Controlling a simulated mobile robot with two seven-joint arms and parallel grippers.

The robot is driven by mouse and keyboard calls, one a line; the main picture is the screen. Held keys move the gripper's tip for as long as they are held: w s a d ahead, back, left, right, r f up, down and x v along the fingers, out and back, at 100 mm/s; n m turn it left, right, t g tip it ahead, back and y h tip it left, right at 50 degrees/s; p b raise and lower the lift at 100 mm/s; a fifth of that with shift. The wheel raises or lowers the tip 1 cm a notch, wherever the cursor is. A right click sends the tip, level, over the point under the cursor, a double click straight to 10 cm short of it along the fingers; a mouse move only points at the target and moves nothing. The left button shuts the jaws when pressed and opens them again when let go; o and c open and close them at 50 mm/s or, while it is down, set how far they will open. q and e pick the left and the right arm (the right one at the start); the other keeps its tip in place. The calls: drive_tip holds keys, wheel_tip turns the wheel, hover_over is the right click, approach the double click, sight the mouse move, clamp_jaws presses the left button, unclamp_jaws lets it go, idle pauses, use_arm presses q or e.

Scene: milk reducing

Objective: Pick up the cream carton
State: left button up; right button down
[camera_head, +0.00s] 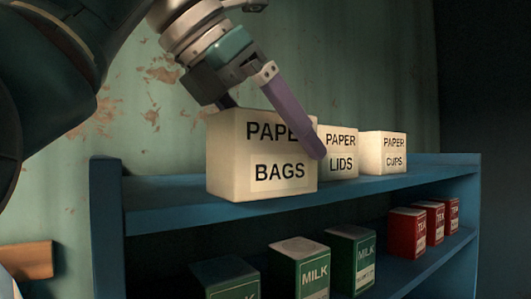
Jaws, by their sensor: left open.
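Three cream-coloured boxes stand on the top of a blue shelf (160,201): PAPER BAGS (230,165), PAPER LIDS (350,161) and PAPER CUPS (394,163). No carton shows a readable word CREAM. My left gripper (272,128) is open at the PAPER BAGS box. Its purple finger crosses the front of that box and covers part of its lettering. The other, dark finger goes down behind the box's top edge, its tip hidden. I cannot tell whether the fingers touch the box. My right gripper is not in view.
Green milk cartons (313,282) and (352,265) stand on the lower shelf, with another dark green carton (228,285) at left. Several red cartons (404,235) stand at right, lettering too small to read. A green wall is behind; a brown wooden piece (28,260) is at left.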

use_arm(q)
drive_tip(key=c, duration=1.3)
drive_tip(key=shift+c, duration=0.5)
drive_tip(key=shift+r, duration=0.15)
